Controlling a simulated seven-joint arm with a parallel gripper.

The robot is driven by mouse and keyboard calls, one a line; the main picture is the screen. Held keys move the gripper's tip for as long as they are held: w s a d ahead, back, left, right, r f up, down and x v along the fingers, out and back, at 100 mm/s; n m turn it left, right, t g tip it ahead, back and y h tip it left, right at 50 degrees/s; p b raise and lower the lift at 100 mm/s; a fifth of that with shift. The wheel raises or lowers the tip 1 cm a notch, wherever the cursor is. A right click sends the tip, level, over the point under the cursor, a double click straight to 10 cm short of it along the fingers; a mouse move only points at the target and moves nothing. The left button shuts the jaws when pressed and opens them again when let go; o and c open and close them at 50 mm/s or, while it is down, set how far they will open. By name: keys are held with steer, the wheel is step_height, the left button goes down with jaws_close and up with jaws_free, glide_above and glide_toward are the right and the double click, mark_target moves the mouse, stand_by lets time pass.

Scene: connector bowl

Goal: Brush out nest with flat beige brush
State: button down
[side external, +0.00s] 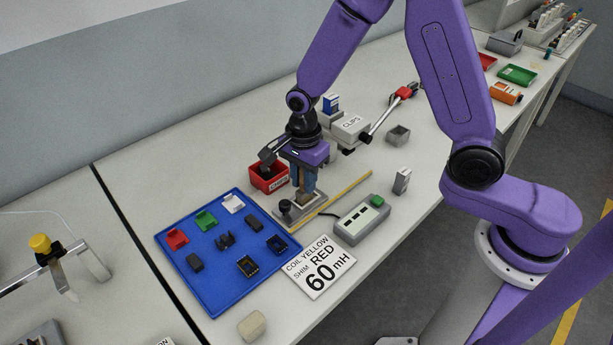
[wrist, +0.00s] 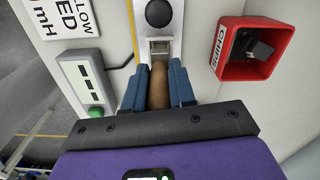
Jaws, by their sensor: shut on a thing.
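My gripper (side external: 304,186) points down over a small grey metal fixture (side external: 287,213) with a black knob. In the wrist view, the blue fingers of my gripper (wrist: 158,84) are shut on a tan-brown rounded piece, which looks like the brush (wrist: 158,92). Its bristles are hidden below. The nest (wrist: 160,46) shows as a pale squarish recess in the fixture, between the black knob and the brush. The brush is close beside or over the nest's near edge; I cannot tell whether it touches.
A red CHIPS bin (wrist: 227,68) holding a dark piece stands close to the fixture. A yellow strip (side external: 345,191) and a grey meter box (side external: 361,222) lie on the other side. A blue tray (side external: 220,288) holds coloured and dark parts. A sign card (side external: 319,267) lies in front.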

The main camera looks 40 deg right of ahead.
steer(key=shift+a, duration=0.2)
steer(key=shift+d, duration=0.25)
steer(key=shift+d, duration=0.55)
steer(key=shift+a, duration=0.15)
steer(key=shift+a+f, duration=0.1)
steer(key=shift+a, duration=0.55)
steer(key=shift+d, duration=0.15)
steer(key=shift+d, duration=0.7)
steer(key=shift+r, duration=0.2)
steer(key=shift+r, duration=4.45)
